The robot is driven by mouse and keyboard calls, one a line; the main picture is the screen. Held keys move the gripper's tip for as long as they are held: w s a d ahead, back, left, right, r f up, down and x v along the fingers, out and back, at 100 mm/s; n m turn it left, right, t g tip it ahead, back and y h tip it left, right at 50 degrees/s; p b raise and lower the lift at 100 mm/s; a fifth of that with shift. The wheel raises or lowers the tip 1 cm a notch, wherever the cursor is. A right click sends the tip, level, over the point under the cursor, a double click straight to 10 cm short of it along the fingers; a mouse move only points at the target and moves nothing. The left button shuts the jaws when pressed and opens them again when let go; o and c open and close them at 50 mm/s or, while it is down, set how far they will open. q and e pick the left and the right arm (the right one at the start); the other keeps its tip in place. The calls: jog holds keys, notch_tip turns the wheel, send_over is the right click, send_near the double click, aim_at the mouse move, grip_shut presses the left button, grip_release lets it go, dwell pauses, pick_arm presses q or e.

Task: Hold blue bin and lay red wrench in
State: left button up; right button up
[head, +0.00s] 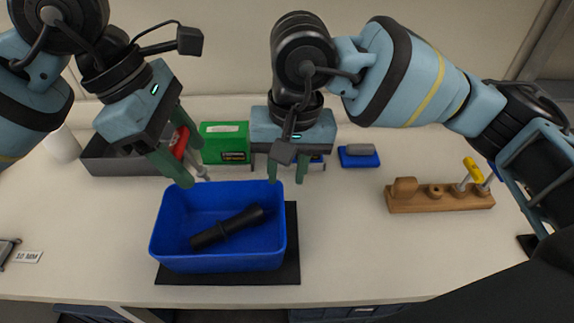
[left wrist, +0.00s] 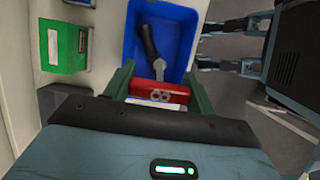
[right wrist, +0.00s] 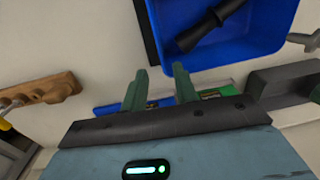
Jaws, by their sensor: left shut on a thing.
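The blue bin (head: 217,262) stands on a black mat (head: 291,240) on the bench, with a black cylindrical tool (head: 226,227) lying inside. My left gripper (head: 192,160) is shut on the red wrench (head: 180,143), above and behind the bin's back left corner. The left wrist view shows the wrench's red part (left wrist: 160,92) between the fingers and its grey end pointing towards the bin (left wrist: 183,63). My right gripper (head: 302,172) is open and empty behind the bin's back right corner. In the right wrist view a gap shows between its fingers (right wrist: 160,78), apart from the bin (right wrist: 255,52).
A grey tray (head: 105,160) and a green box (head: 225,142) stand behind the bin. A blue item with a grey top (head: 359,156) lies at the back. A wooden rack (head: 440,203) with yellow-handled tools stands at right. The bench between mat and rack is clear.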

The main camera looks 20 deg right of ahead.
aim_at(281, 212)
jog(key=f, duration=0.8)
jog(key=a+f, duration=0.1)
jog(key=f, duration=0.2)
jog(key=shift+w+f, duration=0.1)
jog(key=shift+f, duration=0.3)
grip_shut()
